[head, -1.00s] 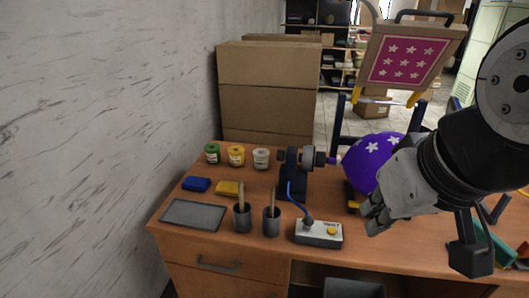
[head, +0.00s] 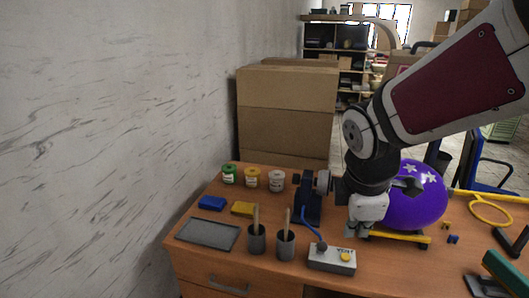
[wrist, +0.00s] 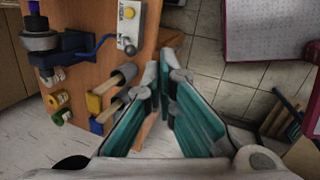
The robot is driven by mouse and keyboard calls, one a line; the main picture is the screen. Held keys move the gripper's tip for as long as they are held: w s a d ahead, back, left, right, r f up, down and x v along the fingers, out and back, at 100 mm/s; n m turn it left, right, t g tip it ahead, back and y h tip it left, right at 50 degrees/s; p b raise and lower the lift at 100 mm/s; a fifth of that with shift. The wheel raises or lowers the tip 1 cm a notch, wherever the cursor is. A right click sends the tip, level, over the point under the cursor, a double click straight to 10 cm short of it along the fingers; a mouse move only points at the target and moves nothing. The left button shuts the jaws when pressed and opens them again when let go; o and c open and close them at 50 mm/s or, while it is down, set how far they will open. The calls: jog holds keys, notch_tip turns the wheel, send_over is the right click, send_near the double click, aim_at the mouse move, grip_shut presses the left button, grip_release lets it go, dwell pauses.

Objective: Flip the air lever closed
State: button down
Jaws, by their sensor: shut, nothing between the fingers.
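A dark blue air stand (head: 308,200) with a grey round fitting on top stands on the wooden desk. It also shows in the wrist view (wrist: 65,50). A blue hose runs from it to a grey box (head: 332,258) marked VENT, with a yellow button (head: 346,257); the box also shows in the wrist view (wrist: 127,28). I cannot pick out the air lever with certainty; my arm hides the stand's right side. A purple star-printed balloon (head: 428,208) lies just right of my gripper (head: 358,230), which is shut and empty, right of the stand and above the desk.
Two dark cups with sticks (head: 256,238) stand left of the box. Paint jars (head: 252,177), blue and yellow sponges (head: 211,203) and a grey tray (head: 207,234) are further left. A yellow bar (head: 405,236) is under the balloon. A yellow ring (head: 490,210) lies right.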

aim_at(321, 247)
jog(key=w+a+f+n+y, duration=0.1)
jog(key=w+a+f+n, duration=0.1)
jog(key=f+n, duration=0.4)
jog(key=w+a+f+n+g+y+p, duration=0.1)
jog(key=w+a+f+n, duration=0.1)
jog(key=w+f+n, duration=0.2)
notch_tip(321, 247, down, 2)
jog(key=n, duration=0.4)
jog(key=shift+w+f+n+g, duration=0.15)
jog(key=shift+f+n+g, duration=0.1)
jog(key=shift+n+g, duration=0.05)
notch_tip(321, 247, down, 10)
jog(key=w, duration=0.1)
jog(key=shift+w+d+r, duration=0.25)
jog(key=shift+w+r, duration=0.05)
jog(key=shift+w, duration=0.3)
jog(key=shift+w+d+r, duration=0.3)
jog(key=shift+w, duration=0.25)
jog(key=shift+w+d+r, duration=0.25)
jog(key=shift+w+r, duration=0.05)
jog(key=shift+w, duration=0.3)
jog(key=shift+w+r, duration=0.1)
